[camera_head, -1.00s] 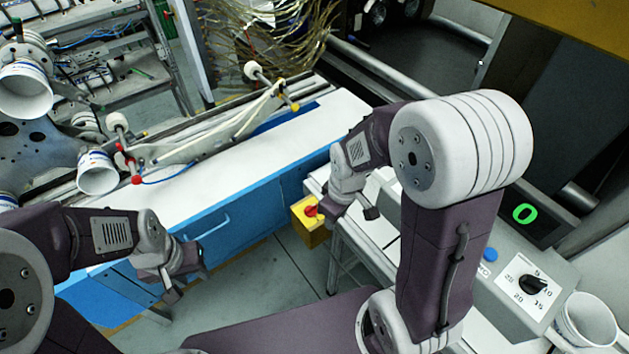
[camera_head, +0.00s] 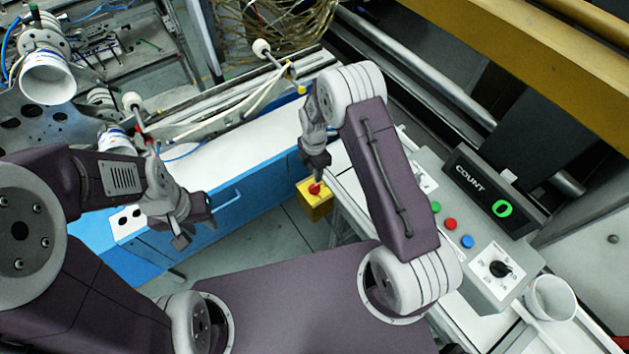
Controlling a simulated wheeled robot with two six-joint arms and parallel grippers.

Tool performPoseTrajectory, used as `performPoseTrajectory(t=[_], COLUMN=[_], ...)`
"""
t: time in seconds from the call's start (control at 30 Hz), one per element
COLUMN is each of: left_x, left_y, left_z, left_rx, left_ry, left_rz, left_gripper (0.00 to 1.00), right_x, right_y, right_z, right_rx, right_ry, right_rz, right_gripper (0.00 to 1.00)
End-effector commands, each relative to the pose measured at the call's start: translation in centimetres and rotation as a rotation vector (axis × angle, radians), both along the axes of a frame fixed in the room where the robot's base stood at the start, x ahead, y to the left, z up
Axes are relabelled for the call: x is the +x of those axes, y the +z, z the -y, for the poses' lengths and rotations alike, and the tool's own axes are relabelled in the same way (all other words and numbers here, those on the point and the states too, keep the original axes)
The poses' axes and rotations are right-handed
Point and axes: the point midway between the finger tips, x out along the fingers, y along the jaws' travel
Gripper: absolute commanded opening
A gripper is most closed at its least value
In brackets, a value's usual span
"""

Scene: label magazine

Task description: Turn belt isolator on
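The belt isolator appears to be the yellow box (camera_head: 318,209) with a red knob (camera_head: 315,188) on its top, low beside the right-hand bench. My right gripper (camera_head: 316,166) points down right at the red knob and partly covers it. I cannot tell whether its fingers touch the knob or how far apart they are. The knob's exact turn angle is too small to read. My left gripper (camera_head: 193,226) hangs empty in front of the blue cabinet, its fingers apart.
A grey control panel with a COUNT display (camera_head: 484,195) reading 0, coloured buttons and a black dial (camera_head: 501,269) lies right of my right arm. A white cup (camera_head: 550,298) stands beside it. The blue cabinet (camera_head: 240,190) is left of the yellow box. Floor shows between them.

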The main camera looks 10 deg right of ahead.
Motion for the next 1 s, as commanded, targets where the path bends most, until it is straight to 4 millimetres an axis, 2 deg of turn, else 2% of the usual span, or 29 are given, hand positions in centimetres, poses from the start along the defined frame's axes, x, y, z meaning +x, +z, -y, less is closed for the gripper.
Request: performPoseTrajectory(t=[0.2,0.4,0.53,0.73,0.77,0.8,0.87,1.0], left_x=[0.0,0.0,0.0,0.0,0.0,0.0,0.0,0.0], left_y=[1.4,1.9,2.0,1.9,1.9,1.9,1.9,1.9], left_z=[0.0,0.0,0.0,0.0,0.0,0.0,0.0,0.0], left_rx=[0.000,0.000,0.000,0.000,0.000,0.000,0.000,0.000], left_ry=[0.000,0.000,0.000,0.000,0.000,0.000,0.000,0.000], left_rz=[0.000,0.000,0.000,0.000,0.000,0.000,0.000,0.000], left_gripper=[0.36,0.36,0.36,0.36,0.36,0.36,0.36,0.36], right_x=[-0.2,-0.1,-0.1,0.0,0.0,0.0,0.0,-0.1], right_y=[-4.3,-7.5,-8.2,-8.3,-8.3,-8.3,-8.3,-8.3], right_z=[0.0,0.0,0.0,0.0,0.0,0.0,0.0,0.0], right_rx=[-0.001,0.000,0.000,0.000,0.000,0.000,0.000,0.000], right_ry=[-0.002,-0.003,-0.003,-0.004,-0.004,-0.004,-0.004,-0.004], right_rz=[-0.005,-0.002,0.000,0.000,0.000,0.000,0.000,0.000], right_gripper=[0.33,0.33,0.33,0.33,0.27,0.16,0.00,0.00])
